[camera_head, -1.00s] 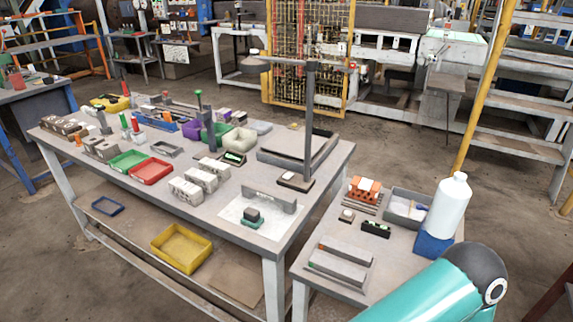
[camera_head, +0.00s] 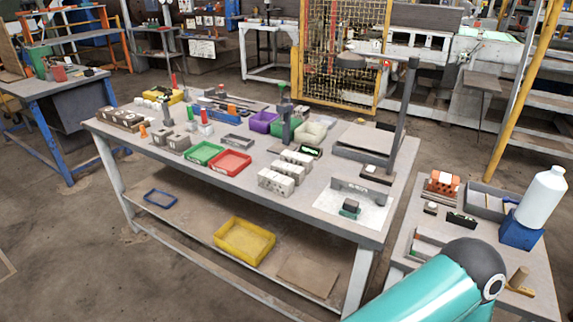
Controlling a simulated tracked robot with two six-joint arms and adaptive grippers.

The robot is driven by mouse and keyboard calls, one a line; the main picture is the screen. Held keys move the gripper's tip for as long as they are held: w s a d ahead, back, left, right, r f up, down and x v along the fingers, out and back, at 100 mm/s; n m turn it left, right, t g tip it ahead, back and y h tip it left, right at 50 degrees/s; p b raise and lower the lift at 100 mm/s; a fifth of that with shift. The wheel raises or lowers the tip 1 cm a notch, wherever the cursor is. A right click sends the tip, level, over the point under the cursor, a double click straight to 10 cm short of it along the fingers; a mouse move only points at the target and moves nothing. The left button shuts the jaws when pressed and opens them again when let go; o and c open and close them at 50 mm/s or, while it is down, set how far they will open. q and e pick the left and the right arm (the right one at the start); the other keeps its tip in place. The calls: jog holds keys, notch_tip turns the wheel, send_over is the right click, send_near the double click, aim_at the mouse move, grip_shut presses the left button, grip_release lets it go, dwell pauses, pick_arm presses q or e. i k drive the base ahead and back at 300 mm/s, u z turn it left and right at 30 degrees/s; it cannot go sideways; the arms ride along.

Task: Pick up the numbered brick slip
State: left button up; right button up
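No number can be read on any piece at this size, so I cannot tell for sure which is the numbered brick slip. An orange brick (camera_head: 441,184) with a pale patch on top sits on the side table at right. Several grey hollow blocks (camera_head: 278,181) with dark holes stand in a row on the main table. More grey-brown blocks (camera_head: 121,118) sit at its far left end. Neither gripper is in view. Only a teal link of my own arm shows at bottom right, covering part of the side table.
The main table (camera_head: 330,208) carries green and red trays (camera_head: 229,163) and a tall dark stand (camera_head: 398,125). A yellow bin (camera_head: 244,241) is on its lower shelf. A white bottle (camera_head: 542,198) stands on a blue block at right. The floor in front at left is clear.

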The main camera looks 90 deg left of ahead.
aim_at(290, 156)
jog(key=u, duration=0.1)
jog(key=k, duration=1.5)
jog(key=u, duration=1.3)
jog(key=i, duration=1.05)
